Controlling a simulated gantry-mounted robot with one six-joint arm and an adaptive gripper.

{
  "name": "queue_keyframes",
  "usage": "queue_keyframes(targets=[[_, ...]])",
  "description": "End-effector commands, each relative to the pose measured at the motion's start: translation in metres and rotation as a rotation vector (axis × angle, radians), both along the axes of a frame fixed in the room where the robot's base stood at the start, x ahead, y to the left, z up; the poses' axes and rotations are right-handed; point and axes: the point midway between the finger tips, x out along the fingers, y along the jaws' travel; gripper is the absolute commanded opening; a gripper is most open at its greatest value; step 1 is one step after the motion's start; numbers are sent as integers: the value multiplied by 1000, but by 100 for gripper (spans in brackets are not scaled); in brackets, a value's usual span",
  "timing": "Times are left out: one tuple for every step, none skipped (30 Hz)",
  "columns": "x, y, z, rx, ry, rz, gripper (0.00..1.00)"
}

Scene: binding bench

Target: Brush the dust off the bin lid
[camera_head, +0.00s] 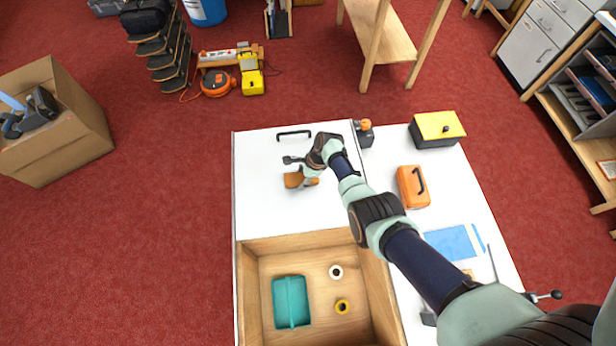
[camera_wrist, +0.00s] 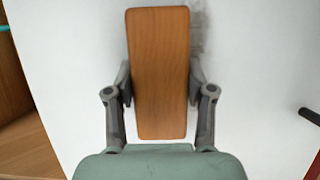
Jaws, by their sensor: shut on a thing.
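The bin lid (camera_head: 262,207) is a flat white panel with a black bar handle (camera_head: 294,134) near its far edge. My gripper (camera_head: 309,176) is over the right part of the lid. It is shut on a brush with an orange-brown wooden block (camera_head: 292,180). In the wrist view the wooden block (camera_wrist: 158,75) lies lengthwise between the two fingers of my gripper (camera_wrist: 159,90). A grey dust smudge (camera_wrist: 198,35) shows on the white lid just right of the block's far end. The brush's bristles are hidden, so I cannot tell whether they touch the lid.
An open wooden bin (camera_head: 245,290) adjoins the lid's near edge, with a teal tray (camera_head: 291,301) and two small rings inside. Right of the lid stand an orange case (camera_head: 412,187), a yellow-topped box (camera_head: 437,128) and a dark object with an orange knob (camera_head: 364,134). The lid's left side is clear.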

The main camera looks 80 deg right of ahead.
Motion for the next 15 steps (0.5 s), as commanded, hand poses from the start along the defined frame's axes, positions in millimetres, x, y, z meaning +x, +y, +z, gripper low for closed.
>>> queue_keyframes(targets=[[4, 0, 1, -1, 0, 1, 26], [5, 0, 1, -2, 0, -1, 26], [6, 0, 1, -2, 0, -1, 26], [6, 0, 1, -2, -1, -2, 26], [6, 0, 1, -2, -1, -2, 26], [7, 0, 1, -2, -1, -2, 26], [7, 0, 1, -3, -1, -1, 26], [8, 0, 1, -3, -1, -1, 26], [11, 1, 1, -3, -1, 0, 26], [13, 1, 0, -3, -2, 1, 26], [15, 2, 0, -3, -2, 1, 26], [20, 3, -1, -4, -2, 2, 26], [23, 3, -1, -3, -2, 1, 26], [26, 4, -1, -4, -2, 0, 26], [30, 5, -2, -4, -2, 2, 26]])
